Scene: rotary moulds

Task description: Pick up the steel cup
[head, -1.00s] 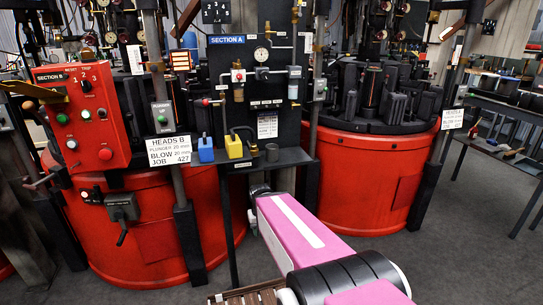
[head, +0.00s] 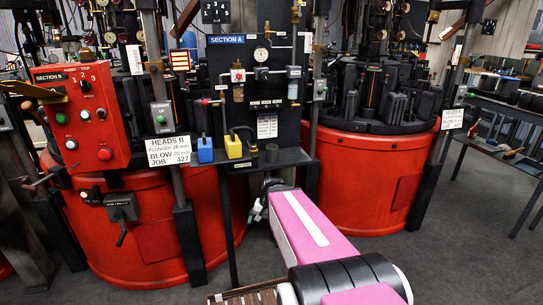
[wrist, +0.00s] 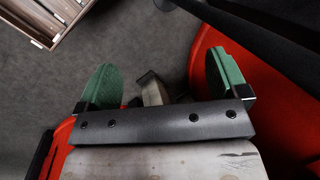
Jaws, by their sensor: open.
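The steel cup (head: 272,153) looks like a small dark grey cylinder standing on the narrow black shelf of the Section A panel, right of a yellow block. My gripper (head: 258,211) shows small in the head view, below the shelf and partly hidden behind my pink arm. In the wrist view my gripper (wrist: 163,80) has its two green fingers wide apart, with nothing held between them. The cup cannot be made out in the wrist view; floor and a small grey-brown part show beyond the fingers.
A yellow block (head: 233,146) and a blue block (head: 205,150) are on the shelf (head: 295,157) left of the cup. Red drums (head: 150,235) and (head: 365,185) stand on both sides. A slatted wooden crate (wrist: 45,20) is on the floor.

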